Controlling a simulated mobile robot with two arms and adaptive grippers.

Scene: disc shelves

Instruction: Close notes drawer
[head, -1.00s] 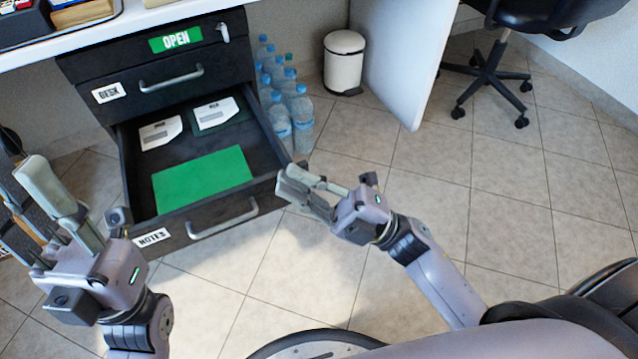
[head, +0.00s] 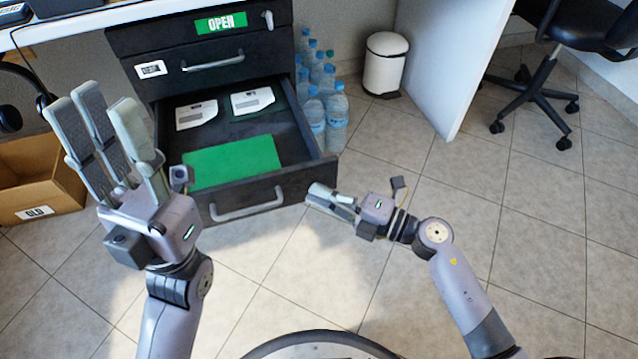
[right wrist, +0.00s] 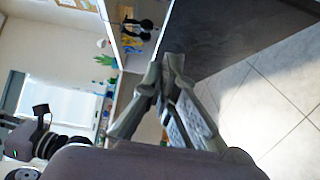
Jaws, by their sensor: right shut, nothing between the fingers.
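The black notes drawer (head: 295,189) is pulled out below the desk drawer, with a grey bar handle (head: 247,205) on its front. It holds a green sheet (head: 232,162) and two white cards (head: 252,101). Its label is hidden behind my left gripper (head: 103,105), which is open, fingers up, to the left of the drawer. My right gripper (head: 318,194) is shut and empty just in front of the right end of the drawer front. I cannot tell if it touches. In the right wrist view, its closed fingers (right wrist: 172,65) are beside a dark panel (right wrist: 240,40).
The desk drawer (head: 185,74) above is shut. Water bottles (head: 337,120) and a white bin (head: 385,65) stand to the right. A cardboard box (head: 40,185) is on the floor at left. A black chair (head: 550,70) is at far right. The tiled floor in front is clear.

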